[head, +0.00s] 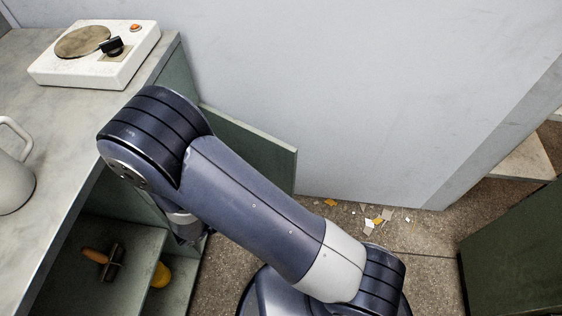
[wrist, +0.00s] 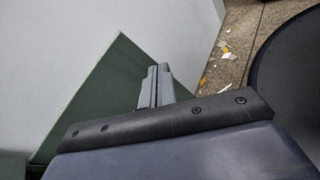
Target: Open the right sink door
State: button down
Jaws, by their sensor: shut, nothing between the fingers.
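A green door panel (head: 255,145) stands swung out from the far end of the green cabinet, close to the grey wall; it appears to be the right sink door. It also shows in the wrist view as a green slab (wrist: 100,90). My gripper (wrist: 155,88) is shut and empty, its fingertips in front of or beside the slab's edge; I cannot tell whether they touch. In the head view my arm covers part of the door and the cabinet opening, and the fingertips are hidden.
The worktop (head: 50,130) carries a white hot plate (head: 95,55) and a pale jug (head: 14,175). The open cabinet holds a wooden-handled brush (head: 104,262) and a yellow object (head: 161,275). Scraps (head: 372,222) lie on the floor. A dark green unit (head: 515,255) stands at right.

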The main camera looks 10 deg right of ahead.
jog(key=s+a+n+t, duration=0.2)
jog(key=a+n+t, duration=0.1)
jog(key=n+t, duration=0.4)
jog(key=n+b, duration=0.2)
jog(key=b, duration=0.1)
send_near(287, 152)
jog(key=shift+y, duration=0.4)
jog(key=x, duration=0.7)
jog(key=shift+s+d+r, duration=0.1)
jog(key=shift+s+r, duration=0.1)
